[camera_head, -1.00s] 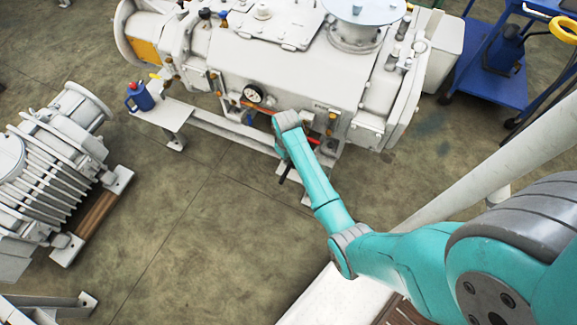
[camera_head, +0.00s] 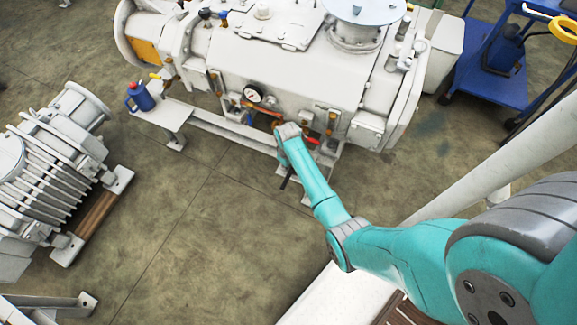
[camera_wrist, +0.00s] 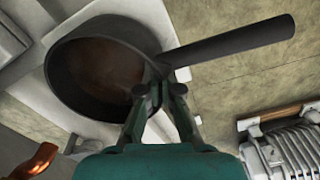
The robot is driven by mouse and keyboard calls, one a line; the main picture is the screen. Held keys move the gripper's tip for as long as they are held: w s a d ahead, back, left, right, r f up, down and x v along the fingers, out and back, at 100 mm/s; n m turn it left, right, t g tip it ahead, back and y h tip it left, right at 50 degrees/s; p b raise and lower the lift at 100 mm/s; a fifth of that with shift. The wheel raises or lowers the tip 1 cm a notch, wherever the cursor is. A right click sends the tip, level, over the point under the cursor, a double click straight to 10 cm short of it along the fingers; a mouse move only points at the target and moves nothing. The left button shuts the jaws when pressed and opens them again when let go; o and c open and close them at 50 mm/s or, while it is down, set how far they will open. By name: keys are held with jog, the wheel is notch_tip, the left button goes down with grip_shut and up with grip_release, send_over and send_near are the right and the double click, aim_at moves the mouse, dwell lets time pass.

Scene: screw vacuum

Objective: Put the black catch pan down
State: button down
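The black catch pan (camera_wrist: 100,75) fills the upper left of the wrist view, with a brownish inside and its long handle (camera_wrist: 235,45) pointing up right. My gripper (camera_wrist: 158,82) has its fingertips together on the pan's rim near the handle. Below the pan is a pale flat surface (camera_wrist: 145,20); I cannot tell whether the pan touches it. In the head view only a dark bit of the handle (camera_head: 287,181) shows beside my wrist; the rest of the pan is hidden by my arm.
The big white screw vacuum (camera_head: 300,65) with its gauge stands just beyond my gripper. A blue can (camera_head: 140,97) stands on a pale ledge (camera_head: 165,113) at left. A ribbed motor (camera_head: 55,160) lies far left. The floor between is clear.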

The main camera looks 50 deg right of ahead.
jog(key=c, duration=1.3)
grip_release()
jog(key=shift+f, duration=0.15)
notch_tip(320, 180, up, 12)
jog(key=shift+a+r, duration=0.15)
